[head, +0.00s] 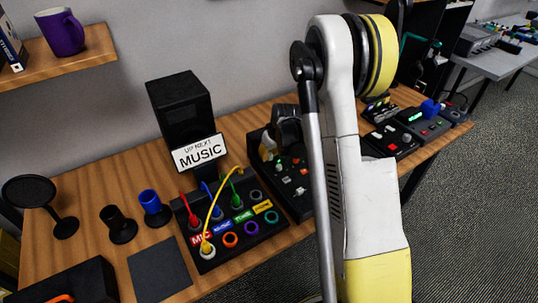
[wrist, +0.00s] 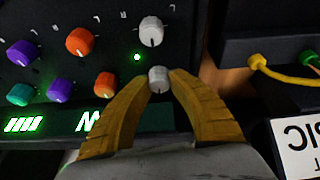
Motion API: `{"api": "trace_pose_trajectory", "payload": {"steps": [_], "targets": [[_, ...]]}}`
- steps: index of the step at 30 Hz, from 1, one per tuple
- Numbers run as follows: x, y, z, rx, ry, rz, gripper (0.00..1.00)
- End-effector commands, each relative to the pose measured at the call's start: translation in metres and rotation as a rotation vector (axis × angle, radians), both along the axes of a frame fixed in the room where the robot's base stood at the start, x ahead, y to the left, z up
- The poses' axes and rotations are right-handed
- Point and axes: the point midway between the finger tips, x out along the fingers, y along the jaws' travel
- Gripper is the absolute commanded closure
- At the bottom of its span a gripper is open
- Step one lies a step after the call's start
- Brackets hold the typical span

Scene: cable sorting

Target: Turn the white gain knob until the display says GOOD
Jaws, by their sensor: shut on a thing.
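The white knob (wrist: 158,75) sits at the lower edge of the black panel in the wrist view, between the two yellow fingers of my gripper (wrist: 158,82). The fingers are closed on its sides. A larger white knob (wrist: 151,31) with a dark pointer line stands just above it, apart from the fingers. The display (wrist: 62,122) shows several green bars and part of a green letter; my left finger hides the rest, so its word cannot be read. In the head view the black panel (head: 297,199) is partly hidden behind my arm.
Purple (wrist: 21,53), orange (wrist: 79,41) and teal (wrist: 20,94) knobs stand close by on the panel. A green light (wrist: 137,57) glows near the fingers. A cable box (head: 212,262) with plugged cables and a MUSIC sign (head: 200,153) stand left of the panel.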

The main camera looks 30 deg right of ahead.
Motion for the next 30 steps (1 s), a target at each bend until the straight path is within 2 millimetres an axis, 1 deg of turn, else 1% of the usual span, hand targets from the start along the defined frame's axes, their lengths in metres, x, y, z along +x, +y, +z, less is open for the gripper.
{"api": "trace_pose_trajectory", "payload": {"steps": [3, 7, 11, 18, 19, 21, 30], "targets": [[-0.0003, 0.0010, -0.0015, -0.002, 0.001, -0.121, 1.00], [-0.0004, 0.0007, -0.0011, -0.001, 0.001, -0.220, 1.00], [-0.0005, 0.0003, -0.0007, 0.000, 0.000, -0.260, 1.00], [-0.0006, 0.0000, -0.0007, 0.001, 0.000, -0.261, 1.00], [-0.0006, 0.0000, -0.0007, 0.001, 0.000, -0.261, 0.73], [-0.0005, 0.0000, -0.0006, 0.000, 0.000, -0.260, 0.53], [-0.0005, 0.0001, 0.0004, 0.000, -0.001, -0.259, 0.53]]}}
